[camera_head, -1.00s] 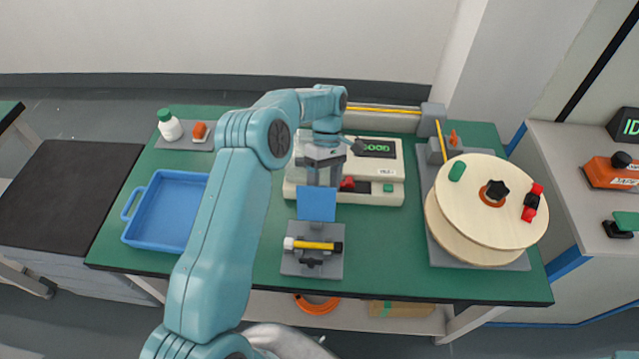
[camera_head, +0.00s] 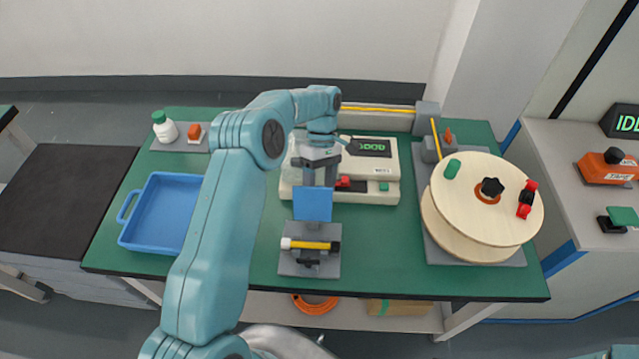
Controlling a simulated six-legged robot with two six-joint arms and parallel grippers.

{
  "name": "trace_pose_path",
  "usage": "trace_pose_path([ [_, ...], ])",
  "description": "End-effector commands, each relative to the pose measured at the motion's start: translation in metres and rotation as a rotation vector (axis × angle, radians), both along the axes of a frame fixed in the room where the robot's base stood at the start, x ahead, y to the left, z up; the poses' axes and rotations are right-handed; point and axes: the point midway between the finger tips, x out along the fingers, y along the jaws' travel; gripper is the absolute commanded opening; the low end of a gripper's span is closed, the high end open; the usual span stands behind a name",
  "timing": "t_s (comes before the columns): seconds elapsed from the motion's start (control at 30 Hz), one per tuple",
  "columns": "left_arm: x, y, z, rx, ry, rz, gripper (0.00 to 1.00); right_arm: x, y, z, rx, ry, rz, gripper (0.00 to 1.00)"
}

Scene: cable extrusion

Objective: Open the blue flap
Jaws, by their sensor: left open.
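The blue flap (camera_head: 312,204) is a small flat square panel, upright in front of the white machine (camera_head: 362,196), behind a grey fixture that holds a yellow cable piece. My left arm comes in from the lower left and reaches over the bench. My left gripper (camera_head: 318,183) points down just above the flap's top edge, with its fingers apart. I cannot tell whether the fingertips touch the flap. The arm and gripper hide the left part of the machine. My right gripper is not in view.
A blue tray (camera_head: 165,248) lies on the left of the green bench (camera_head: 390,274). A wooden reel (camera_head: 465,187) stands at the right. The bench front between fixture and reel is clear.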

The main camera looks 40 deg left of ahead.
Motion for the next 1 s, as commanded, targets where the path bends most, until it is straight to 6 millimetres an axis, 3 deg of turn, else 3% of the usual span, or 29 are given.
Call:
trace_pose_path([
  [0.6,0.002,-0.002,0.000,-0.005,0.002,0.000,0.55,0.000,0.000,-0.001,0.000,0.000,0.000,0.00],
  [1.0,0.027,0.016,0.051,-0.002,-0.005,0.000,0.55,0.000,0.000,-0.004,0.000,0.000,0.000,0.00],
])
